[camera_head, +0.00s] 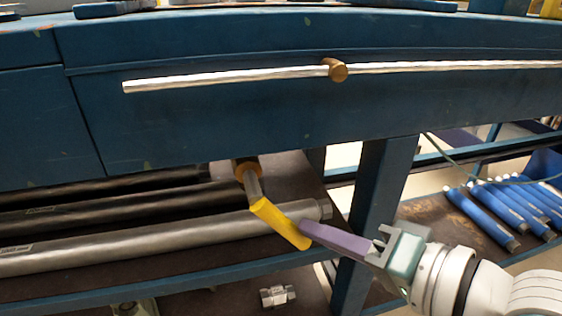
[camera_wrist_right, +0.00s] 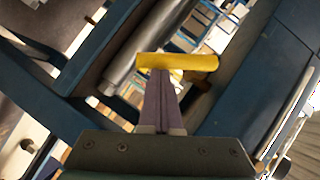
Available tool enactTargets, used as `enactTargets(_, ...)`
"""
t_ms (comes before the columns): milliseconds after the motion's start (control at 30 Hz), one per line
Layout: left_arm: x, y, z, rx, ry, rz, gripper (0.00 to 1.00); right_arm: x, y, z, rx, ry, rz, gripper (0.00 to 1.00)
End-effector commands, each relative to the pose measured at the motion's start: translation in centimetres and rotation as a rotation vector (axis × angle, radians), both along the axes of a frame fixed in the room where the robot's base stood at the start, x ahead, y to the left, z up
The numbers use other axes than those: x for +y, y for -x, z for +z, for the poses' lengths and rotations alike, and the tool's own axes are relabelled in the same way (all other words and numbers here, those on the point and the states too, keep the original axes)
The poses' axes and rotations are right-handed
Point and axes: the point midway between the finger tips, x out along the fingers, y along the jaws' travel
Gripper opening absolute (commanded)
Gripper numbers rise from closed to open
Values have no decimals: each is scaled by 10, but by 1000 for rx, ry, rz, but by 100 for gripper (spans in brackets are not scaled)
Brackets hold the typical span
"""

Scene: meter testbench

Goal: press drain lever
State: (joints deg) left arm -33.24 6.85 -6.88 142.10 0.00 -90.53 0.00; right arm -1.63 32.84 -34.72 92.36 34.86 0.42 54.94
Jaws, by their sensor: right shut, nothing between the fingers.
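The drain lever has a yellow handle (camera_head: 280,223) on a metal stem below a brass fitting under the blue bench. In the head view the handle slants down to the right. My right gripper (camera_head: 304,229) comes in from the lower right, shut and empty, with its purple fingertips at the lower end of the yellow handle. In the right wrist view the yellow handle (camera_wrist_right: 178,62) lies across, just beyond the tips of the closed fingers (camera_wrist_right: 160,80). They look touching or very close; I cannot tell which. My left gripper is not in view.
The blue bench (camera_head: 220,120) carries a long metal rod (camera_head: 230,78) along its front. Grey pipes (camera_head: 150,238) lie on the shelf below, behind the lever. A blue leg (camera_head: 378,190) stands close to my right gripper. Several blue cylinders (camera_head: 490,215) lie at the right.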

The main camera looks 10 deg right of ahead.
Motion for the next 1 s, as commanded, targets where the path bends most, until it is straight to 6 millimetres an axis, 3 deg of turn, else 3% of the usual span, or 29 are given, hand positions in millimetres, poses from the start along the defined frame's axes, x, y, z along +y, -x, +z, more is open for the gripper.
enactTargets(33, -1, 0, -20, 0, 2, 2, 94, 2, 0, -14, 0, -43, 3, 0)
enactTargets(400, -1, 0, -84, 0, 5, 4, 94, 21, 1, -30, 11, -370, 3, 0)
enactTargets(700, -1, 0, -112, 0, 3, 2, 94, 32, 1, -33, 16, -536, 3, 0)
enactTargets(1000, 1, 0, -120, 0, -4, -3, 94, 37, 1, -31, 19, -598, 2, 0)
